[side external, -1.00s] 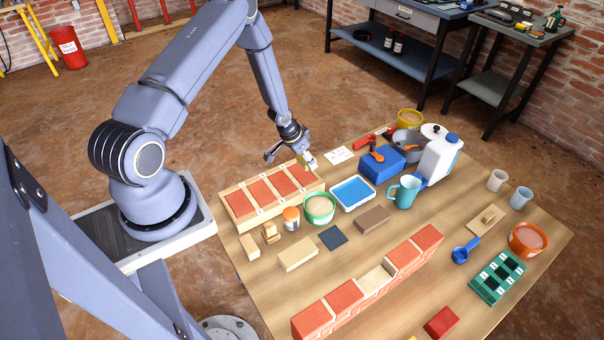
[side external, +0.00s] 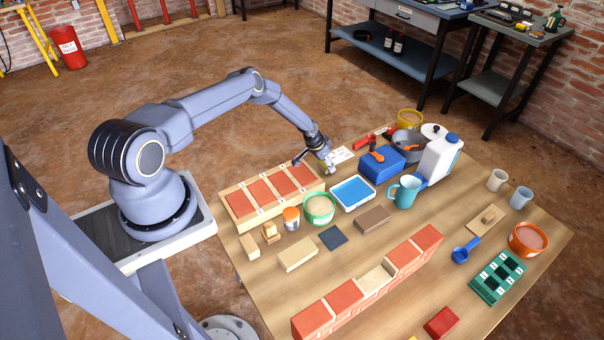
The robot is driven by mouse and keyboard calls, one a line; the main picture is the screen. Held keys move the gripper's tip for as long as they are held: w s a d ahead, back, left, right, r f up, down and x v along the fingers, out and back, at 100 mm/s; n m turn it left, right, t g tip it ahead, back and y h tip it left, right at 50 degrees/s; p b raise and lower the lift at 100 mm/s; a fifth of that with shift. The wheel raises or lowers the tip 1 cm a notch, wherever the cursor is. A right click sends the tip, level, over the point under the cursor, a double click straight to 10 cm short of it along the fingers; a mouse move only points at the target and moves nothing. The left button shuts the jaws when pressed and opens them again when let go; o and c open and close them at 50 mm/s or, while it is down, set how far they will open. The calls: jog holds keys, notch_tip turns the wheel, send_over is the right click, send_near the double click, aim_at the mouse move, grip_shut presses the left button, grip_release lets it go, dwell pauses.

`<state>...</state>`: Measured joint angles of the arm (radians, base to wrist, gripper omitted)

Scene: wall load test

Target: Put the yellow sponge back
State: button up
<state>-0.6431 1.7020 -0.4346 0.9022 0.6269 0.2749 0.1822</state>
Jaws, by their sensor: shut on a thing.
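My gripper (side external: 328,160) is shut on a small pale yellowish piece (side external: 331,168), taken to be the yellow sponge; the fingers hide most of it. It hangs beyond the far right end of the wooden brick tray (side external: 235,210), beside a white card (side external: 342,155). A white tray with a blue inside (side external: 353,191) lies in front of the gripper, to the lower right, apart from it. I cannot tell the exact height of the held piece over the table.
A blue box (side external: 381,165), a teal mug (side external: 404,191) and a white jug (side external: 440,160) stand to the right. A green tub of sand (side external: 319,208) stands nearer. A low brick wall (side external: 375,283) crosses the table front. Bare wood shows around the wall.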

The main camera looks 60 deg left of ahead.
jog(key=shift+f, duration=0.4)
jog(key=shift+f, duration=0.1)
jog(key=o, duration=1.2)
